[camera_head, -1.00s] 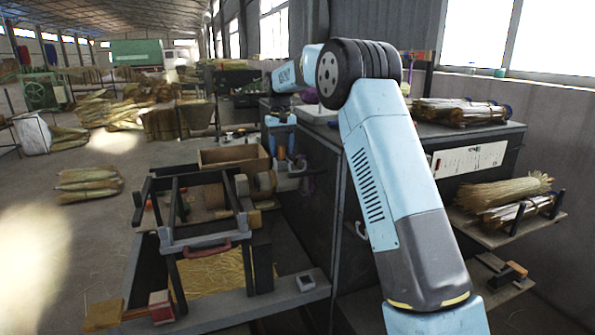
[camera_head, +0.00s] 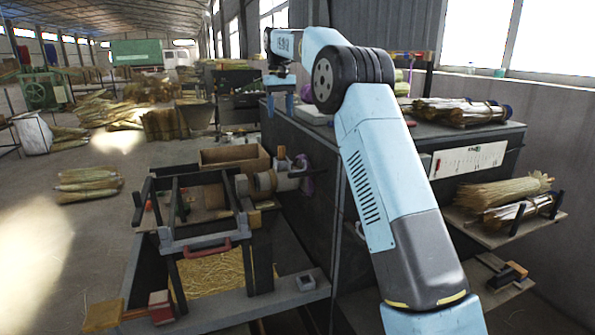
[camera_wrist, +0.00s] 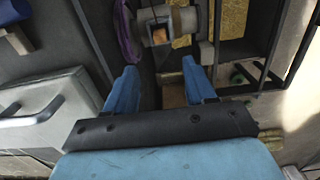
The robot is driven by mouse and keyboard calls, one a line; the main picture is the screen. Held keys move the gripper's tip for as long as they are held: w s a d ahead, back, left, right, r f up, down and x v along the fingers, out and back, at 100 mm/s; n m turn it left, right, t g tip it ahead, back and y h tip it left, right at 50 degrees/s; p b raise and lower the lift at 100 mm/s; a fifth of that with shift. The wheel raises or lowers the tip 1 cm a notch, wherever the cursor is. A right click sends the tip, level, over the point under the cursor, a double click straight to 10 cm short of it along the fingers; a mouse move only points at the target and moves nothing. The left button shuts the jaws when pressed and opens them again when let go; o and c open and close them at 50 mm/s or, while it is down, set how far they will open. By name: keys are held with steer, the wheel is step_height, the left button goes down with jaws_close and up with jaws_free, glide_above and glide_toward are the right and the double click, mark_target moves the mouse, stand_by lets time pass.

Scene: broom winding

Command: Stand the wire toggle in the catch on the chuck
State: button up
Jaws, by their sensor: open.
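The chuck (camera_head: 287,181) is a pale grey cylinder at the right end of the winding bench, with a purple ring behind it. It also shows at the top of the wrist view (camera_wrist: 184,24). A small dark bracket around a tan piece (camera_wrist: 159,34) sits on its face. A thin dark line crosses this bracket; I cannot tell whether it is the wire toggle, or how catch and toggle sit. My gripper (camera_head: 281,106) hangs above and apart from the chuck, fingers down. In the wrist view its two blue fingers (camera_wrist: 160,80) are spread with nothing between them.
A dark cabinet (camera_head: 312,170) stands close to the chuck's right. A wooden box (camera_head: 235,157) lies behind the bench frame. A red handle (camera_head: 207,248) and straw trough (camera_head: 215,271) are at the front.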

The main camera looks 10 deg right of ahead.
steer(key=shift+r, duration=0.45)
steer(key=shift+f, duration=0.1)
steer(key=shift+c, duration=0.7)
steer(key=f, duration=0.6)
steer(key=shift+s+f, duration=0.25)
steer(key=shift+f, duration=0.05)
steer(key=c, duration=0.6)
steer(key=shift+f, duration=0.4)
jaws_close()
steer(key=shift+f, duration=1.4)
